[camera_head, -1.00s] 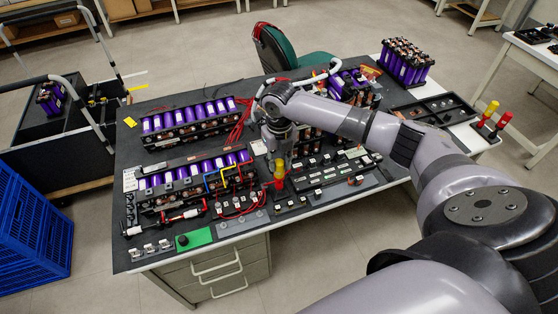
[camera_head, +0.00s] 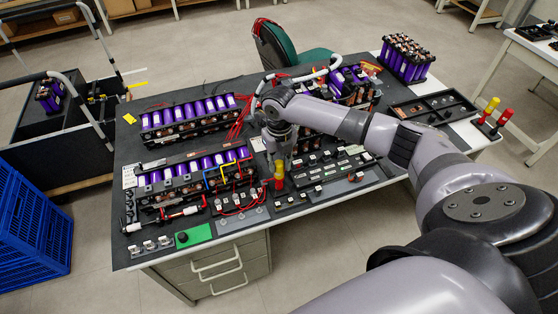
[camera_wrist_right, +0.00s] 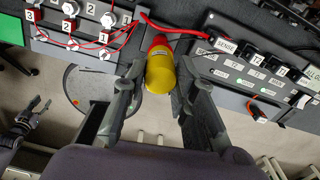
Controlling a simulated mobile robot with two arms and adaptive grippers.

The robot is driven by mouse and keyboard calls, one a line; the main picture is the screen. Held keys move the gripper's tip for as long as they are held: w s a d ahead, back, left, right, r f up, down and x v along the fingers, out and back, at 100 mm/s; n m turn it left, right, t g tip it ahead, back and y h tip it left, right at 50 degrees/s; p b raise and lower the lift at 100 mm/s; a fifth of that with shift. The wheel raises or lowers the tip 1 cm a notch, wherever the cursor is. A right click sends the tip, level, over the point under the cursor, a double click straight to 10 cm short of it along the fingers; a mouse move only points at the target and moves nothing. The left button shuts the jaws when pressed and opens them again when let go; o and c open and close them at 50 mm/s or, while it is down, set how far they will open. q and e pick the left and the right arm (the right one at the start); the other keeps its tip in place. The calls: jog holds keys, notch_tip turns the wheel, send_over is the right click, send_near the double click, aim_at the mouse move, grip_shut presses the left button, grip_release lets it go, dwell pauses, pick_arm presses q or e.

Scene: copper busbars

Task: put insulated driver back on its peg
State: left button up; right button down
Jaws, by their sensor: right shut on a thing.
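The insulated driver, with a yellow and red handle (camera_head: 279,171), is in my right gripper (camera_head: 278,154) over the front middle of the workbench. In the right wrist view the driver's yellow end (camera_wrist_right: 160,76) faces the camera, between the two fingers of the right gripper (camera_wrist_right: 162,88). Its red part lies beyond the yellow, and its shaft is hidden. A small stand (camera_head: 487,128) on the right end of the bench carries a yellow-topped and a red handle (camera_head: 506,118). I cannot make out a bare peg.
Battery modules with purple cells (camera_head: 190,118) fill the left of the bench. Numbered terminals with red wires (camera_head: 238,207) and a labelled strip (camera_head: 335,170) flank the gripper. A black tray (camera_head: 433,106) lies at the right. A green chair (camera_head: 290,52) stands behind.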

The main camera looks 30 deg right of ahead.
jog(key=c, duration=1.2)
grip_release()
notch_tip(320, 180, up, 6)
jog(key=p, duration=0.6)
